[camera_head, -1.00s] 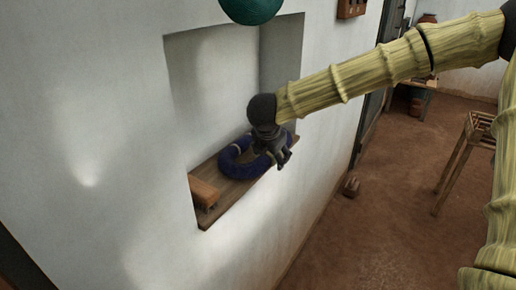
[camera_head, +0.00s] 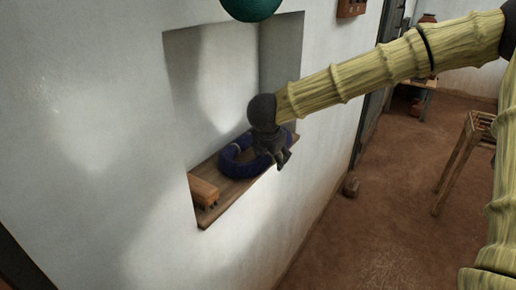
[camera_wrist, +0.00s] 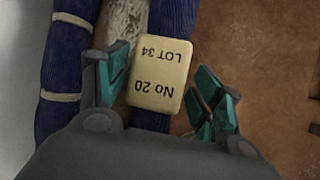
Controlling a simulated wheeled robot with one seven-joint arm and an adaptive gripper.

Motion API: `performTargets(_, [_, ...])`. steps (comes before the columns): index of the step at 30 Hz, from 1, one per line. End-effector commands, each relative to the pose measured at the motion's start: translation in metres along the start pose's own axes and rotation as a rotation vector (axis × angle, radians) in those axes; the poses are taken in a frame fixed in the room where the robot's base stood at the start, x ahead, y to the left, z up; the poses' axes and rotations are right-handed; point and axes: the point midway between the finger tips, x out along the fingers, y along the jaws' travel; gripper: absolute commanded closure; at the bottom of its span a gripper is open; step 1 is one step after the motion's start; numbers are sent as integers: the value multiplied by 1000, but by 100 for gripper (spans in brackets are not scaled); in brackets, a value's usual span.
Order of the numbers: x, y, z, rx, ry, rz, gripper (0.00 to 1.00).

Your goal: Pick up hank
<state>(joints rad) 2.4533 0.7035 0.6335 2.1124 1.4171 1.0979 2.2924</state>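The hank (camera_head: 232,165) is a dark blue ring of yarn with pale ties, lying on the wooden shelf (camera_head: 226,203) of a wall niche. In the wrist view, the hank (camera_wrist: 62,75) shows as two blue strands, with a cream tag (camera_wrist: 158,75) reading "No 20 LOT 34" on the right strand. My gripper (camera_head: 283,160) is over the hank's right side, at the shelf's outer edge. In the wrist view, my gripper (camera_wrist: 162,80) is open, its teal-padded fingers on either side of the tagged strand. The left finger is close to the tag; a gap shows on the right.
A small wooden block-like object (camera_head: 204,191) stands on the shelf's near left end. The niche walls enclose the shelf. A green ball-like object (camera_head: 250,8) is above the niche. A wooden stand (camera_head: 463,155) is at right; open floor lies between.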

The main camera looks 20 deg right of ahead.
Motion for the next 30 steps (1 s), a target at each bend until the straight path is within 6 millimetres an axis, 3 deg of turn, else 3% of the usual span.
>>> performTargets(1, [0, 0, 0, 0, 0, 0, 47])
performTargets(6, [0, 0, 0, 0, 0, 0, 78])
performTargets(8, [0, 0, 0, 0, 0, -1, 86])
performTargets(21, [-8, 2, 4, 1, -1, 0, 86])
performTargets(30, [-51, 15, 27, 3, -2, 2, 86])
